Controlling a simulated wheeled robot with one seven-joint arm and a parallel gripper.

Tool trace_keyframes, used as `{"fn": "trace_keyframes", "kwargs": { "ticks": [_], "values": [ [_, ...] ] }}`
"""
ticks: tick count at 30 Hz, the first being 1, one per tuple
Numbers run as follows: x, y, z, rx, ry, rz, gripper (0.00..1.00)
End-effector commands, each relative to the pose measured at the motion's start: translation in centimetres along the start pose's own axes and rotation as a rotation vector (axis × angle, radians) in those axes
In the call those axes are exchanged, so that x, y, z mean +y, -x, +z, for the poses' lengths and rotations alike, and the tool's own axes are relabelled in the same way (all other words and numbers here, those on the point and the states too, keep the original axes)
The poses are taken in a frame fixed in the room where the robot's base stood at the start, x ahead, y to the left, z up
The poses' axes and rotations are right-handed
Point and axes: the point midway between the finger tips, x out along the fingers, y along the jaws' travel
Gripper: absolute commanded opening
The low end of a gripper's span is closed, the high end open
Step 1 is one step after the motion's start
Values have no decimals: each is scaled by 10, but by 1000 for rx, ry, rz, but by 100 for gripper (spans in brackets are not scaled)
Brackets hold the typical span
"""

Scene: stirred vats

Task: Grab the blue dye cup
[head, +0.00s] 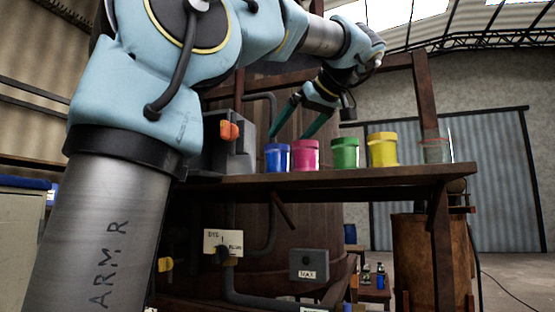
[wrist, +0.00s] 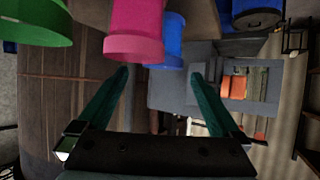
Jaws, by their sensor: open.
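The blue dye cup (head: 277,158) stands upright at the left end of a row of cups on a wooden shelf (head: 400,175). It also shows in the wrist view (wrist: 169,42), partly covered by the pink cup. My gripper (head: 289,136) has its teal fingers spread and empty, pointing down near the blue and pink cups. In the wrist view my gripper (wrist: 160,73) shows its fingertips on either side of a gap, with the blue cup just past them at the top. I see no contact between fingers and cup.
A pink cup (head: 305,155) stands close beside the blue one. Green (head: 344,153), yellow (head: 382,149) and clear (head: 436,150) cups continue to the right. A grey box with an orange knob (head: 229,131) is just left. A large wooden vat (head: 320,210) stands behind.

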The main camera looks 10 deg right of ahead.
Motion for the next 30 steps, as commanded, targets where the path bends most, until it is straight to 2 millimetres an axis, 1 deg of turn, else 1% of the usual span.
{"fn": "trace_keyframes", "kwargs": {
  "ticks": [1,3,6,8,12,17,30],
  "values": [
    [-3,-5,-5,-1,0,-3,100],
    [-5,-16,-8,-1,-1,-3,100],
    [-4,-30,-6,-1,0,-3,100],
    [-4,-36,-5,-1,0,-3,100],
    [-4,-41,-3,-1,0,1,100],
    [-4,-41,-3,-1,0,1,100],
    [-4,-40,-3,-1,0,1,50]
  ]
}}
